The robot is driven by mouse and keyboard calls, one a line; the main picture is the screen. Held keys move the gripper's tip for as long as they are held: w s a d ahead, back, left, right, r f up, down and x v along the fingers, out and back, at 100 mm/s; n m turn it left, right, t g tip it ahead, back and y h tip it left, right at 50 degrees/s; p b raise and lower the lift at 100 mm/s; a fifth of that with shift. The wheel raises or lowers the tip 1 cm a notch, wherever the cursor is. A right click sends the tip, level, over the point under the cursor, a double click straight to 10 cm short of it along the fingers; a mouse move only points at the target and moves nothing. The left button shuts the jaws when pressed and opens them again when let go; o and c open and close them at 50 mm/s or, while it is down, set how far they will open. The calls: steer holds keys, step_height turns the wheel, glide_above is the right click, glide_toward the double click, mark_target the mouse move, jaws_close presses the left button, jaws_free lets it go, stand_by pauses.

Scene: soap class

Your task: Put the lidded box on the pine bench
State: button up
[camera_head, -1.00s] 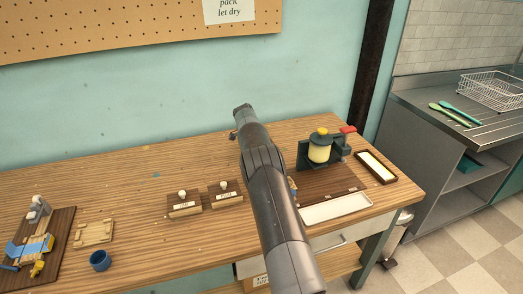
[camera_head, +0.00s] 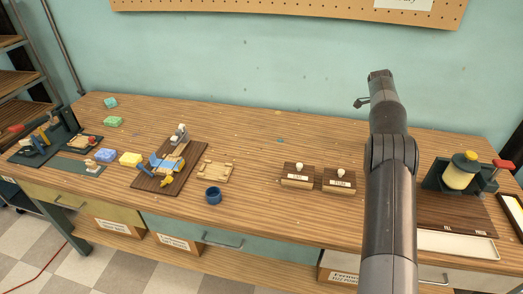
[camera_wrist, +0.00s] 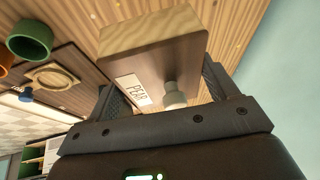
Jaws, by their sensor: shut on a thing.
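My gripper (camera_wrist: 165,95) is shut on a lidded box (camera_wrist: 155,62) in the wrist view. The box is dark brown with a pale wood side, a white label that seems to read PEAR, and a pale round knob. The striped wooden bench (camera_wrist: 235,30) shows behind it; I cannot tell whether the box touches it. In the head view my arm rises at the right, and the gripper and held box are hidden. Two similar boxes with pale knobs, a left box (camera_head: 297,180) and a right box (camera_head: 339,185), stand side by side on the long wooden bench (camera_head: 270,225).
A blue cup (camera_head: 212,195), a pale wooden plate (camera_head: 217,171) and a dark board (camera_head: 160,182) with tools stand left of the boxes. Soaps, including a yellow one (camera_head: 130,159), lie farther left. A yellow-drum device (camera_head: 461,172) stands at the right. Bench space behind the boxes is clear.

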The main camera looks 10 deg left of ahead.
steer(key=s+a+r, duration=0.1)
steer(key=s+a, duration=0.4)
steer(key=a, duration=0.5)
steer(key=s+a, duration=0.4)
steer(key=a, duration=0.7)
steer(key=s+a, duration=1.3)
steer(key=s, duration=0.2)
steer(key=a+f, duration=0.2)
steer(key=a, duration=0.1)
steer(key=a+f, duration=0.2)
steer(key=a, duration=0.2)
steer(key=a+f, duration=0.2)
steer(key=a, duration=0.1)
steer(key=shift+w+a+f, duration=0.1)
steer(key=shift+a+f, duration=0.15)
steer(key=shift+a, duration=0.15)
steer(key=shift+a+f, duration=0.3)
steer(key=shift+a, duration=0.1)
steer(key=shift+f, duration=1.9)
steer(key=shift+f, duration=0.15)
steer(key=o, duration=1.3)
steer(key=shift+c, duration=0.2)
